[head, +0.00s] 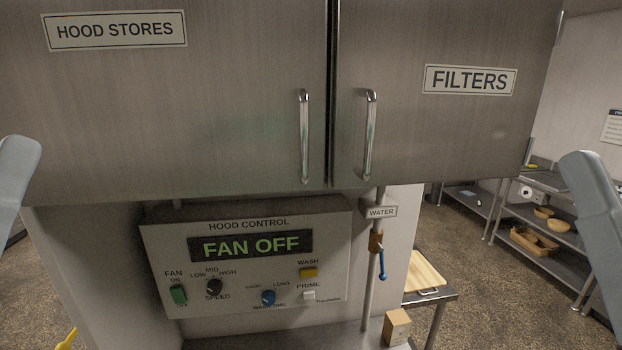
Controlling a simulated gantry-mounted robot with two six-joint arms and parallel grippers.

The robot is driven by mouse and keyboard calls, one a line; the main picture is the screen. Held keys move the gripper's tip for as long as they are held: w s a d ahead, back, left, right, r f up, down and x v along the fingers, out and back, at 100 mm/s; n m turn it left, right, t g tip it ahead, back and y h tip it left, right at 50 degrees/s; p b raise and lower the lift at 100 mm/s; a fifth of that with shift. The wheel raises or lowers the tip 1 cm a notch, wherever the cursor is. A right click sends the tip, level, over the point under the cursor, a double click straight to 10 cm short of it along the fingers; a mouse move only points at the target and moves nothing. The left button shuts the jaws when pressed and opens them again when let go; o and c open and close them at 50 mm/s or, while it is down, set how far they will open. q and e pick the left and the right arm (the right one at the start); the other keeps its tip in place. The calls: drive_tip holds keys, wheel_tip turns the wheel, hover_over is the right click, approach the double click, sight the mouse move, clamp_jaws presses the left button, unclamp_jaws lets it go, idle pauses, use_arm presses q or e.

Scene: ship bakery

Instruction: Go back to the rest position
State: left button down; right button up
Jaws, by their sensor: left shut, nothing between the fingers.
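My left gripper (67,340) shows only as a small yellow tip at the bottom left edge of the head view. It is shut and empty, and most of it is cut off by the frame. It is apart from the hood control panel (330,235), below and left of it. Grey links of my two arms show at the left and right edges. My right gripper is out of view.
Two closed steel cupboard doors, HOOD STORES (170,110) and FILTERS (440,130), hang above the panel, which reads FAN OFF. A water pipe with a blue-handled valve (382,264) stands right of it. A small wooden block (397,327) and shelves (570,225) are further right.

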use_arm(q)
wheel_tip(320, 180, up, 12)
drive_tip(key=m+y+p, duration=0.1)
drive_tip(key=m+p, duration=0.3)
drive_tip(key=p, duration=0.9)
drive_tip(key=shift+a+m+g, duration=0.3)
drive_tip(key=shift+a+m, duration=0.1)
drive_tip(key=shift+a, duration=0.05)
drive_tip(key=shift+r, duration=0.15)
